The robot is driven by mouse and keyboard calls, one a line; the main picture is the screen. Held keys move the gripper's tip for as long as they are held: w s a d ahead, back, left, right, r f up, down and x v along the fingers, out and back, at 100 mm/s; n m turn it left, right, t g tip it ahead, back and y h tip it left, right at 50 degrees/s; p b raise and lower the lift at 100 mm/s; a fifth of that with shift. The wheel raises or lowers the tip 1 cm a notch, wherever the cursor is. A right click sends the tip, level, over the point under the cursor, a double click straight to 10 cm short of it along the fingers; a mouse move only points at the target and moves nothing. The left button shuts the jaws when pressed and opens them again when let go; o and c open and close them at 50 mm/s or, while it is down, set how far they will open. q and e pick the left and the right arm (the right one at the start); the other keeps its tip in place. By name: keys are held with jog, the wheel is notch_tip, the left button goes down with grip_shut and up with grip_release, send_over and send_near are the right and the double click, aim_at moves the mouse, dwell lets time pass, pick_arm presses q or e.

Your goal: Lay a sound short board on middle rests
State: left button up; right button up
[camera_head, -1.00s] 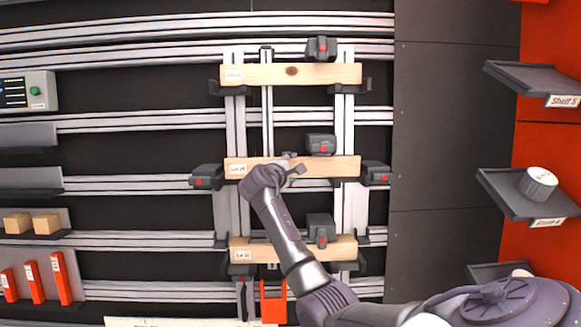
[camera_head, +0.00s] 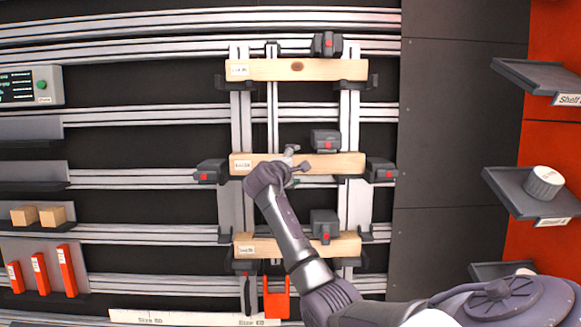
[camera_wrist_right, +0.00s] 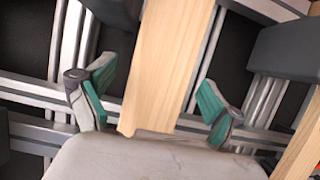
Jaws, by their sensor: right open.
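Three pale wooden boards lie across the upright gantry frame in the head view. The top board (camera_head: 330,69) has a dark knot near its middle. The middle board (camera_head: 335,164) shows no knot on its visible part and lies between dark side blocks. The bottom board (camera_head: 347,246) is partly covered by my arm. Each has a white label at its left end. My right gripper (camera_head: 297,159) is at the middle board. In the wrist view a board (camera_wrist_right: 165,60) runs between the open, green-padded fingers, with gaps on both sides. My left gripper is out of view.
Dark clamp blocks with red marks stand by the boards, such as the one above the middle board (camera_head: 325,139). Orange blocks (camera_head: 67,270) and small wooden blocks (camera_head: 52,216) sit at left. A white round container (camera_head: 543,181) stands on a right shelf (camera_head: 512,196).

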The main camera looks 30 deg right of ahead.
jog(key=v, duration=1.1)
jog(key=shift+s+a+r, duration=0.15)
jog(key=shift+s+a, duration=0.05)
jog(key=shift+a, duration=0.05)
